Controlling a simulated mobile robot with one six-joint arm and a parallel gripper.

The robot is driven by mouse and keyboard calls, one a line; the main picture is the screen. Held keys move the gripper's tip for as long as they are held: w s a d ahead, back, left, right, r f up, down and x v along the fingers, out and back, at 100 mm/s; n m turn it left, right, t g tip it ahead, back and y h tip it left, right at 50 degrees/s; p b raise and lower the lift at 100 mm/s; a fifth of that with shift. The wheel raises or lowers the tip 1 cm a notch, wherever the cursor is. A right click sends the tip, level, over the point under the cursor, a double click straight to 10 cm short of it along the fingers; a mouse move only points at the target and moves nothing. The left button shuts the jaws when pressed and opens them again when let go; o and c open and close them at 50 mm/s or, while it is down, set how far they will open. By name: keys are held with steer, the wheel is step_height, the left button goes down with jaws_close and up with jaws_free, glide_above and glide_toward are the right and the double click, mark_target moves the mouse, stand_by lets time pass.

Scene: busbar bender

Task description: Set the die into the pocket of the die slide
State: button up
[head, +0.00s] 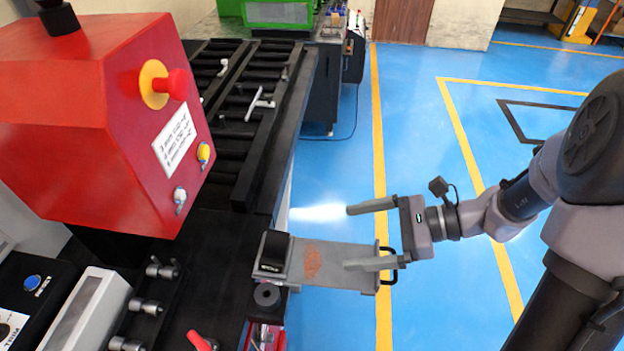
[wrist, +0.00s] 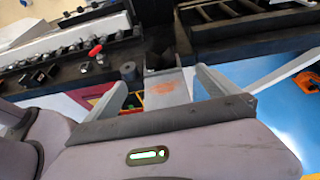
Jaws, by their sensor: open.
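The die slide (head: 335,262) is a grey plate drawn out over the machine's front edge, with a rusty orange patch on top and a black handle at its outer end. A black block with a light label, which looks like the die (head: 272,252), sits at the slide's inner end. I cannot tell whether it is seated in a pocket. My gripper (head: 348,237) is open and empty, its fingers pointing left over the outer part of the slide, apart from the block. In the wrist view the slide (wrist: 166,88) shows between my fingers (wrist: 159,78).
A short black cylinder with a hole (head: 267,295) stands beside the block. A red control box (head: 100,120) with an emergency button overhangs the machine at the left. A black roller table (head: 245,100) extends behind.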

mark_target(281, 255)
steer(key=b+x, duration=0.2)
steer(key=x, duration=0.4)
steer(key=b+x, duration=0.2)
steer(key=x, duration=0.3)
steer(key=b+x, duration=0.2)
steer(key=x, duration=0.4)
steer(key=shift+s+a+f+b, duration=0.15)
steer(key=shift+a+f+b, duration=0.1)
steer(key=shift+f+b, duration=0.15)
steer(key=shift+d+r, duration=0.1)
steer(key=c, duration=2.1)
